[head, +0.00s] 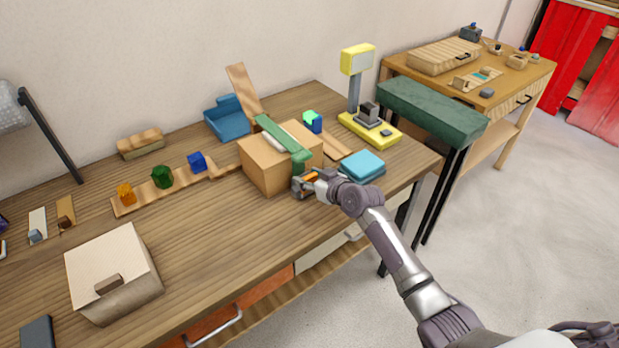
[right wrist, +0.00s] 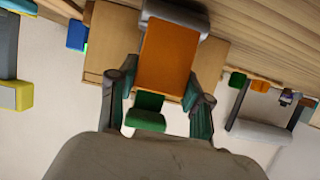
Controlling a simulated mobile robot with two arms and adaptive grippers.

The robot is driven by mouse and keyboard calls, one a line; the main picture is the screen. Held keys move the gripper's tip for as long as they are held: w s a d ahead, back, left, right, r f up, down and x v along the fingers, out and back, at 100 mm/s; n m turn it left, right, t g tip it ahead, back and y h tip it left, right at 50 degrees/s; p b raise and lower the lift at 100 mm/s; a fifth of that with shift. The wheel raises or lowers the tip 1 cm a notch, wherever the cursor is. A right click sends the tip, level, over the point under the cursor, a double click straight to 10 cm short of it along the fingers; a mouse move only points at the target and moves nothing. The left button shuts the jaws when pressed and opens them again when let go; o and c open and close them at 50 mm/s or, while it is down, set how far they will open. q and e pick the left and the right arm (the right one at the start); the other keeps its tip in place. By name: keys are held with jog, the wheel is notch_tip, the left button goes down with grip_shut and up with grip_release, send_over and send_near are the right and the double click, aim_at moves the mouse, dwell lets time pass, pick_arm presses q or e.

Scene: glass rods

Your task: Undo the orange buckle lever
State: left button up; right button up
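A cardboard box (head: 267,170) stands near the front edge of the table, with a green strap (head: 280,138) over its top and side. My right gripper (head: 305,186) is at the box's right side, by the orange buckle lever (head: 311,176). In the right wrist view, the orange lever (right wrist: 168,55) sticks out from a dark buckle base (right wrist: 176,12). The fingers of my right gripper (right wrist: 163,82) are spread, one on each side of the lever and very near its edges. I cannot tell whether they press on it. My left gripper is not in view.
A yellow scale (head: 370,130) and a blue stack (head: 362,165) stand right of the box. A blue bin (head: 227,122) is behind it. A wooden block holder (head: 130,205) lies left, and a lidded box (head: 112,270) stands front left. Bare table lies between.

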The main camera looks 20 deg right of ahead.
jog(key=c, duration=0.5)
jog(key=p, duration=0.1)
jog(key=g+p, duration=0.1)
jog(key=p, duration=0.1)
jog(key=shift+w+a+r, duration=0.15)
jog(key=shift+w+r, duration=0.15)
jog(key=shift+r, duration=0.05)
jog(key=shift+w+f+g, duration=0.1)
jog(key=shift+f+g, duration=0.05)
jog(key=shift+g, duration=0.15)
jog(key=shift+f, duration=0.2)
jog(key=o, duration=1.2)
jog(key=v, duration=1.2)
jog(key=shift+a, duration=0.2)
